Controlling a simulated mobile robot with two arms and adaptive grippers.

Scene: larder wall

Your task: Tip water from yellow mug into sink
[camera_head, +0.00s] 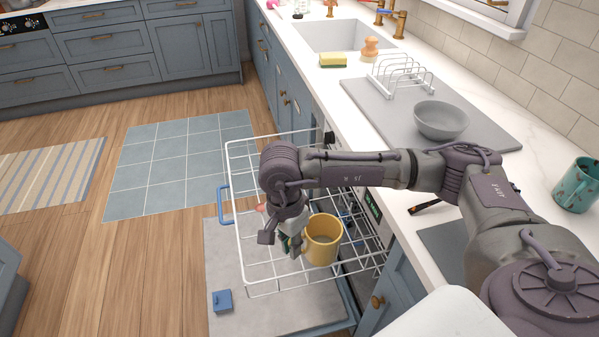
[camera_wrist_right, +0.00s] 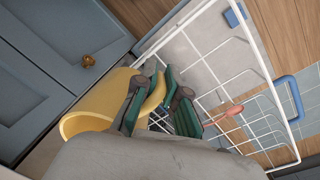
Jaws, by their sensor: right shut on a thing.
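The yellow mug (camera_head: 323,250) is upright with its mouth up, over the pulled-out white wire dishwasher rack. My right gripper (camera_head: 291,244) is on the mug's left side, shut on it. In the right wrist view the yellow mug (camera_wrist_right: 92,112) is at the left, and a yellow part of it, seemingly the handle, lies between the green fingers of my right gripper (camera_wrist_right: 158,103). I cannot tell whether water is in the mug, or whether it touches the rack. The sink (camera_head: 345,37) is a pale basin in the counter at the back. My left gripper does not show.
The wire rack (camera_head: 240,190) surrounds the mug. On the counter are a sponge (camera_head: 333,60), a scrub brush (camera_head: 371,47), a dish rack (camera_head: 402,75), a grey bowl (camera_head: 441,119) and a teal mug (camera_head: 576,185). A brass faucet (camera_head: 391,18) stands behind the sink.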

